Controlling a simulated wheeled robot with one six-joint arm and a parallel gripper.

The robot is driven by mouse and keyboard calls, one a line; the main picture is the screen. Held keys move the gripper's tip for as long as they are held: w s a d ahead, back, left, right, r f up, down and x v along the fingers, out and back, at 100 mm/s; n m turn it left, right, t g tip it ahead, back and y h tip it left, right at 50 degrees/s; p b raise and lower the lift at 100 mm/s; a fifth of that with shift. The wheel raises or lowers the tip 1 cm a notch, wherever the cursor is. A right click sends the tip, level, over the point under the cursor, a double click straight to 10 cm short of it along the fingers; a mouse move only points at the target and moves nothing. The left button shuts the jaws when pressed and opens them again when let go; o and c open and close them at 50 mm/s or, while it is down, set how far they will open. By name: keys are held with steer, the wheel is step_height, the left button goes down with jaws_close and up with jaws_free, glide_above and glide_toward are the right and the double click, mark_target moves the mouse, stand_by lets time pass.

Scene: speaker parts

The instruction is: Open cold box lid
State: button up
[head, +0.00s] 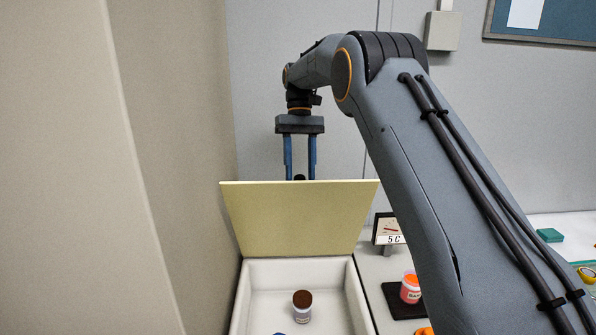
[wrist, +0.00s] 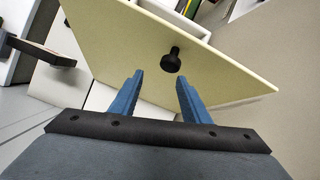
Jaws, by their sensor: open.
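The cold box lid (head: 295,218) is a pale yellow panel standing raised at the back of the box in the head view. In the wrist view the lid (wrist: 125,40) is tilted and carries a black knob (wrist: 171,62). The white cold box (head: 247,290) is open below it, with a brown-capped jar (head: 302,305) inside. My gripper (head: 300,178) is behind the lid's top edge, its blue fingers pointing down and spread. In the wrist view my gripper (wrist: 157,82) is open and empty, with the knob beyond the fingertips and apart from them.
A 5C display (head: 388,230) stands right of the box. An orange-lidded jar (head: 410,287) sits on a black pad (head: 398,306) there. A beige wall closes off the left side. A green block (head: 550,235) lies on the far-right surface.

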steer(key=shift+a+r, duration=0.1)
steer(key=p+v, duration=0.5)
steer(key=v, duration=0.2)
steer(key=shift+r, duration=0.25)
steer(key=shift+w+p, duration=0.1)
steer(key=shift+p, duration=0.25)
stand_by(0.3)
